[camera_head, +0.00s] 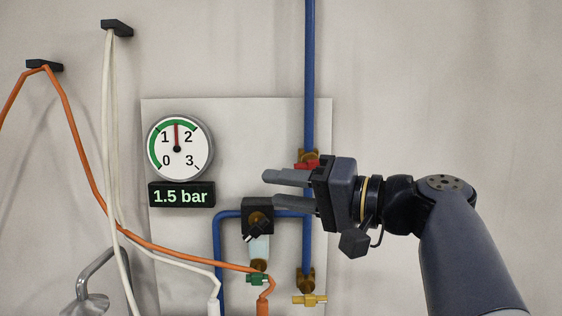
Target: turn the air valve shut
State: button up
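A brass valve with a red handle (304,165) sits on the vertical blue pipe, on the upper right of the wall panel. My gripper (269,189) is in front of the panel, with its two grey fingers pointing left and apart, nothing between them. The gripper body covers part of the red handle and the pipe below it, so the handle's full angle is hidden. I cannot tell whether gripper and handle touch. A round gauge (180,160) has its red needle straight up between 1 and 2; the display (181,195) below reads 1.5 bar.
A black regulator (257,206) hangs below the fingers, with a green-handled valve (257,279) under it. A yellow-handled valve (309,300) ends the blue pipe. An orange hose (88,185) and white hoses (108,120) hang at left.

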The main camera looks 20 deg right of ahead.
aim_at(311, 164)
jog(key=l+u, duration=0.2)
jog(key=l, duration=0.5)
jog(key=k+l+u, duration=0.2)
jog(key=l, duration=0.45)
jog(key=i+l+u, duration=0.25)
jog(key=i+l, duration=0.25)
jog(key=l, duration=0.15)
